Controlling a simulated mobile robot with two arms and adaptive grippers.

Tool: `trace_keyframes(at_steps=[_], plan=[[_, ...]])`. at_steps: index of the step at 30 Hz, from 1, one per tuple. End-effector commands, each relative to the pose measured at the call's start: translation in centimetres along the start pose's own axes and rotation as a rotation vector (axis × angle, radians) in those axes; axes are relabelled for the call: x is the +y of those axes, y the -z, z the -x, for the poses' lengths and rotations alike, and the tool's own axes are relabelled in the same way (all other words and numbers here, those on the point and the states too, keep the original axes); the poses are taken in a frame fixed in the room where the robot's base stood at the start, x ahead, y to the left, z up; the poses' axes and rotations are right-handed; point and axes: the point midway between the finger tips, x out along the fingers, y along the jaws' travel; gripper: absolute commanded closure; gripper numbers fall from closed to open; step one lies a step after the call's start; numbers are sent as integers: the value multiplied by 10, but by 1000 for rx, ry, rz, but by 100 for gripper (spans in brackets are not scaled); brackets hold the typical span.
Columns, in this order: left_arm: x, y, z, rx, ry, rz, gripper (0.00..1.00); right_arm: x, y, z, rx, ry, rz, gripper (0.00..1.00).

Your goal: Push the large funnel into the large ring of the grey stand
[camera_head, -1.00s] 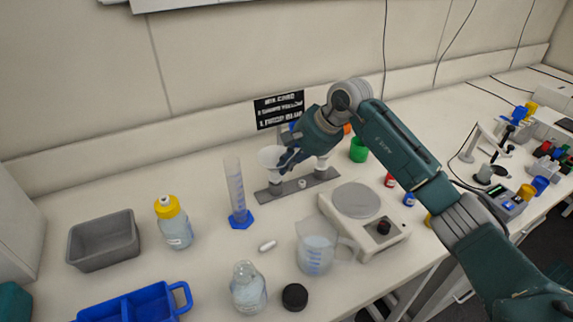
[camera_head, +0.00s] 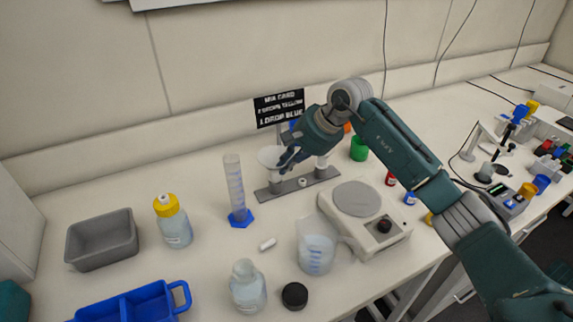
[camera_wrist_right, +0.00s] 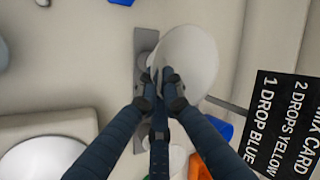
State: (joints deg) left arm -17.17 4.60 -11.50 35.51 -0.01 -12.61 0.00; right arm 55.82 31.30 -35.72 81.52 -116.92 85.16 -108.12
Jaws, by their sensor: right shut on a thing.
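The large white funnel (camera_head: 269,157) sits above the left end of the grey stand (camera_head: 262,193) in the head view. It also shows in the right wrist view (camera_wrist_right: 193,55), directly ahead of the fingers. My right gripper (camera_head: 285,163) is shut on the funnel at its right side; it also shows in the right wrist view (camera_wrist_right: 160,85). The large ring is hidden, so I cannot tell whether the funnel touches it or is seated. A second white funnel or cup (camera_head: 321,165) stands at the stand's right end, partly behind my gripper. My left gripper is out of view.
A graduated cylinder (camera_head: 236,190) stands close left of the stand, and a balance (camera_head: 367,232) stands in front to the right. A beaker (camera_head: 316,250) is nearer. A green cup (camera_head: 359,149) and a black card (camera_head: 279,107) stand behind.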

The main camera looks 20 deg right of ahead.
Motion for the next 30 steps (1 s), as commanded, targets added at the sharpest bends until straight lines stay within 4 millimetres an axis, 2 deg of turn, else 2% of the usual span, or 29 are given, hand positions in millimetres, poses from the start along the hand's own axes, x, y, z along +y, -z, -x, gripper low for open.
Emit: trace_keyframes(at_steps=[30], plan=[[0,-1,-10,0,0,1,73,4,0,-6,0,0,0,100]])
